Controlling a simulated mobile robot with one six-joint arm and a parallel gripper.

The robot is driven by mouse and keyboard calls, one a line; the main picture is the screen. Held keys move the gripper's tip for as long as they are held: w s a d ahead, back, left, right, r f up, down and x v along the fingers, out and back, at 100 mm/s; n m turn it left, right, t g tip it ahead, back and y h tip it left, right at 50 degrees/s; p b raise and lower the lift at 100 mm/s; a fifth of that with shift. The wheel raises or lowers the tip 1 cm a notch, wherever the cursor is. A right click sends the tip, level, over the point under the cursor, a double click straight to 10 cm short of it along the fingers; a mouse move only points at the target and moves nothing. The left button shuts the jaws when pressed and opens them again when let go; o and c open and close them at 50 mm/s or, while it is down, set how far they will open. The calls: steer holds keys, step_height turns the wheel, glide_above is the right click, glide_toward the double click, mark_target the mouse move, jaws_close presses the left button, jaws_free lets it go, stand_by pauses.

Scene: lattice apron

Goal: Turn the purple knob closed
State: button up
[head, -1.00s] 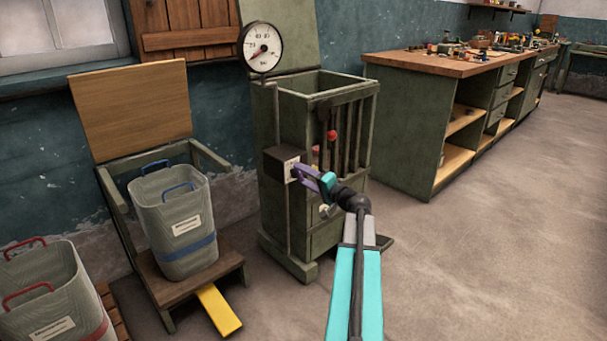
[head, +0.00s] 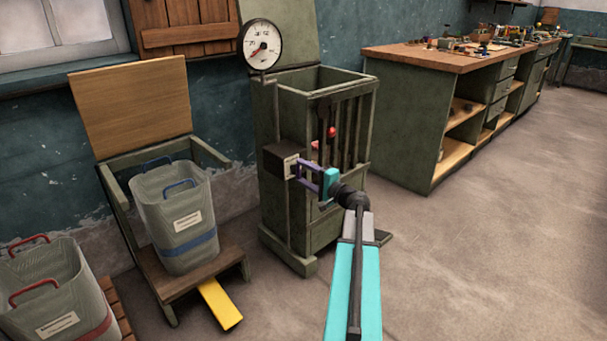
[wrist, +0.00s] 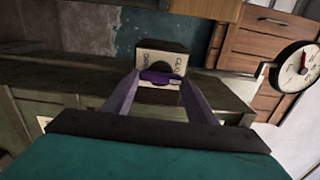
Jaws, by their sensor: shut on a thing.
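The purple knob (wrist: 161,77) shows in the wrist view, its bar lying between my two purple fingertips. Behind it is a pale plate with a dark round part and lettering on both sides, partly hidden; the right-hand word seems to begin "CLO". My gripper (wrist: 158,80) is shut on the knob. In the head view my gripper (head: 296,168) reaches the pale face of a dark box (head: 279,161) on the left side of the green slatted cabinet (head: 318,95). The knob is hard to make out there.
A round gauge (head: 261,44) stands above the cabinet. A grey bin (head: 178,215) with blue handles sits on a wooden stand at left, with a yellow pedal (head: 221,303) below. A red-handled bin (head: 50,285) stands farther left. A workbench (head: 420,125) is at right; floor before it is clear.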

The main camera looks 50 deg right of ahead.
steer(key=o, duration=1.1)
steer(key=shift+c, duration=0.2)
steer(key=s+p, duration=0.2)
steer(key=s, duration=1.1)
steer(key=shift+s+a, duration=0.4)
steer(key=shift+a, duration=0.05)
